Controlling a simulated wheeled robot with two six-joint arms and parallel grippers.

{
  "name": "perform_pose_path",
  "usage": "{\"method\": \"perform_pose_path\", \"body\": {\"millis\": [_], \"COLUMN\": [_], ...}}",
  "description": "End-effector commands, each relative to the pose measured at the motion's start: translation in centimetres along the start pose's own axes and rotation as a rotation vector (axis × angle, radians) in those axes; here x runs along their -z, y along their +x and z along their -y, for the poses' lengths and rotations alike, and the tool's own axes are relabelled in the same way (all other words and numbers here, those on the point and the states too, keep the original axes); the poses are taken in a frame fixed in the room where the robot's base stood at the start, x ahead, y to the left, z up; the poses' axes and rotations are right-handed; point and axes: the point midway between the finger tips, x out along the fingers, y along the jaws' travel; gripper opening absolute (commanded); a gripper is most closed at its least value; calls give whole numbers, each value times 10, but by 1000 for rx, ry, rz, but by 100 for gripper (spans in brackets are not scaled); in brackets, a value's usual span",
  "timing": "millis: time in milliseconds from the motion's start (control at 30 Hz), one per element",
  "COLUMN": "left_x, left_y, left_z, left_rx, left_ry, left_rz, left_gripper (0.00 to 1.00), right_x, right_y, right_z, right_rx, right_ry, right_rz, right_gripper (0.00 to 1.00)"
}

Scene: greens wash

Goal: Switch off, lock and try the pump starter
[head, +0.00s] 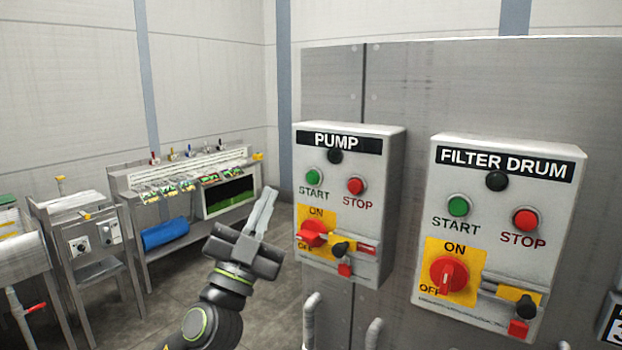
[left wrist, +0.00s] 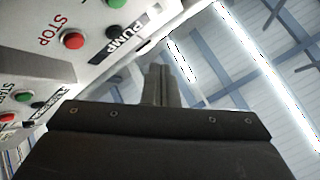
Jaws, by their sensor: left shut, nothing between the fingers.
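The grey PUMP starter box (head: 370,205) is on the metal cabinet, with a green START button (head: 314,175) and a red STOP button (head: 356,186). Its dark round lamp (head: 335,156) looks unlit. Its red rotary switch (head: 313,234) sits on a yellow ON/OFF plate; the handle looks turned sideways, partly covering the OFF lettering. Beside it are a black knob (head: 340,248) and a small red block (head: 345,270). My left gripper (head: 267,207) is shut and empty, left of the box and apart from it. In the left wrist view, the shut fingers (left wrist: 158,85) show near the PUMP label (left wrist: 127,40). My right gripper is not in view.
A similar FILTER DRUM box (head: 560,220) is on the right, its red switch (head: 449,274) upright towards ON. A bench with small packets (head: 180,187) and a blue roll (head: 165,234) stands behind on the left.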

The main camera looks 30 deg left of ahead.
Motion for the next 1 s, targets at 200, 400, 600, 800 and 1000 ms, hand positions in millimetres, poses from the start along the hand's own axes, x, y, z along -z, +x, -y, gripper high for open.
{"method": "perform_pose_path", "body": {"millis": [200, 400, 600, 800, 1000], "left_x": [-10, -25, -38, -44, -44], "left_y": [15, 36, 50, 59, 60], "left_z": [-10, -25, -38, -43, -44], "left_rx": [3, 3, 1, 0, -1], "left_ry": [-3, -2, 0, -1, 0], "left_rz": [2, 2, 0, 1, 0], "left_gripper": [0, 0, 0, 0, 0], "right_x": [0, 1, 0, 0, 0], "right_y": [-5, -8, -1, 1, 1], "right_z": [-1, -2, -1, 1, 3], "right_rx": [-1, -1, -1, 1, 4], "right_ry": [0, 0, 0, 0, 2], "right_rz": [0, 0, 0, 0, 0], "right_gripper": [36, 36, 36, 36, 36]}}
